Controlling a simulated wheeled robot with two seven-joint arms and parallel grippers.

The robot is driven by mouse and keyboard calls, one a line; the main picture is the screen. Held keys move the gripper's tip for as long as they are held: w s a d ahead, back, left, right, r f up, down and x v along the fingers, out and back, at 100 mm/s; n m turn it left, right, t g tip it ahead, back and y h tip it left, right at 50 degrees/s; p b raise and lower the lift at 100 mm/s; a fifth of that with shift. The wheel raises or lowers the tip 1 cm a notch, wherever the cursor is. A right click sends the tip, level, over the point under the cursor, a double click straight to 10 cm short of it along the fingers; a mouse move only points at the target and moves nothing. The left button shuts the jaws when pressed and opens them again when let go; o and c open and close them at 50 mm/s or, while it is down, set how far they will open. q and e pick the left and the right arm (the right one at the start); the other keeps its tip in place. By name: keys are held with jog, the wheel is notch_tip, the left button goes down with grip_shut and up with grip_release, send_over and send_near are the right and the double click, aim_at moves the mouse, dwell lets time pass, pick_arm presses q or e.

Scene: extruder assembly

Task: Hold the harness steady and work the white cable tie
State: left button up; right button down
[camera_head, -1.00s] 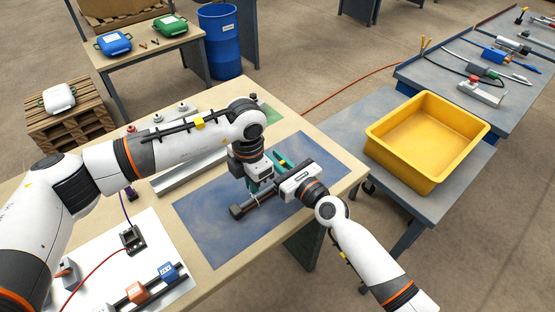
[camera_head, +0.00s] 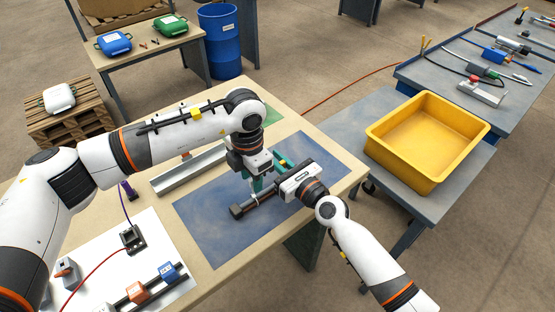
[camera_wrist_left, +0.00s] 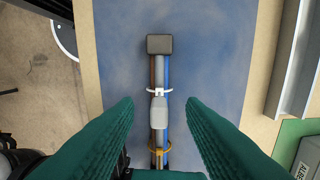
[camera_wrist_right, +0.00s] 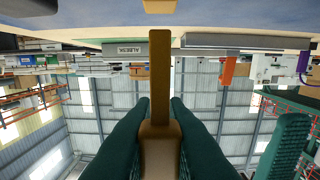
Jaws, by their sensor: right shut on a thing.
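The harness lies along the blue mat (camera_head: 215,240). In the left wrist view its dark end block (camera_wrist_left: 159,44) is at the top, with brown, grey and blue wires below. The white cable tie (camera_wrist_left: 159,92) is around the wires, with a pale grey piece (camera_wrist_left: 158,111) just below it. An orange-yellow tie (camera_wrist_left: 154,148) is lower down. My left gripper (camera_wrist_left: 159,103) is open above the harness, one finger on each side of it. My right gripper (camera_wrist_right: 154,104) is shut on the harness, whose brown side shows between its fingers. In the head view it holds the end away from the block (camera_head: 237,211).
A grey metal channel (camera_head: 185,172) lies behind the mat. A white board (camera_head: 105,265) with coloured connectors is at the front left. A yellow bin (camera_head: 385,153) stands on a separate bench to the right. The mat's front part is clear.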

pick_arm(q)
jog(key=shift+r, duration=0.1)
pick_arm(e)
jog(key=shift+f, duration=0.15)
pick_arm(q)
jog(key=shift+r, duration=2.35)
pick_arm(e)
jog(key=c, duration=1.3)
grip_release()
jog(key=shift+c, duration=0.2)
jog(key=v, duration=1.2)
